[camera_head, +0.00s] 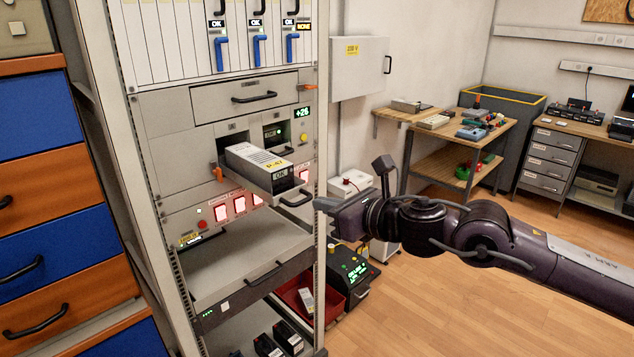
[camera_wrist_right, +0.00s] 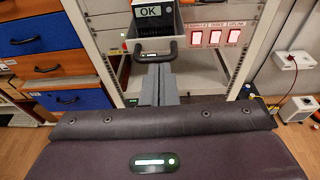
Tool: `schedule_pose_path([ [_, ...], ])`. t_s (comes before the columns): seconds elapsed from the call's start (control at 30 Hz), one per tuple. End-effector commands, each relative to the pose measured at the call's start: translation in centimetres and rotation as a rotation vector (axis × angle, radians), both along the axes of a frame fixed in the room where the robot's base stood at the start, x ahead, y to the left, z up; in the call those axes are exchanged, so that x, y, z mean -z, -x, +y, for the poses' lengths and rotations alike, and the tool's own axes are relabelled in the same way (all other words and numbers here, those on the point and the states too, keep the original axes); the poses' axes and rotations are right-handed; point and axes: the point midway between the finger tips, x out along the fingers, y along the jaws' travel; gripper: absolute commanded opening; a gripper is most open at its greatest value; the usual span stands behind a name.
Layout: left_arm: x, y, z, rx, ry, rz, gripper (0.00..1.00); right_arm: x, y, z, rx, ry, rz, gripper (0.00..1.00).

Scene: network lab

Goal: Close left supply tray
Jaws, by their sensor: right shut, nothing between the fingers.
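The left supply tray (camera_head: 291,188) sticks out of the left bay of the rack, with a grey supply module (camera_head: 258,163) on it. The module's front shows a lit OK display, also in the right wrist view (camera_wrist_right: 150,12). The tray's dark handle (camera_head: 296,200) faces out, and it shows in the right wrist view (camera_wrist_right: 154,56) just ahead of the fingertips. My right gripper (camera_head: 322,204) is shut and empty, close in front of the handle, pointing at it. I cannot tell whether it touches. My left gripper is not in view.
An orange latch (camera_head: 218,173) sits left of the bay. Below, a wide grey shelf drawer (camera_head: 235,262) is pulled out, above a red bin (camera_head: 294,292). Orange and blue drawers (camera_head: 50,168) stand left. A workbench (camera_head: 450,130) stands behind; floor to the right is clear.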

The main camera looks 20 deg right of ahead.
Motion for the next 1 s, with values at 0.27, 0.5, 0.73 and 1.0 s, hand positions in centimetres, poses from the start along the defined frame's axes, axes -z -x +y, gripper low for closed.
schedule_pose_path([
  [0.27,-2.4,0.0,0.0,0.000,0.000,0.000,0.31,0.2,-1.5,0.9,-0.003,-0.002,0.002,0.00],
  [0.5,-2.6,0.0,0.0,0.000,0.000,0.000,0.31,0.6,-1.9,1.2,-0.006,0.003,0.003,0.00],
  [0.73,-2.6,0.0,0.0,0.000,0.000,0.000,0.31,0.6,-1.9,1.2,-0.006,0.003,0.003,0.00],
  [1.0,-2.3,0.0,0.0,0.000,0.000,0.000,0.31,0.5,-2.7,1.5,-0.004,0.000,-0.001,0.00],
])
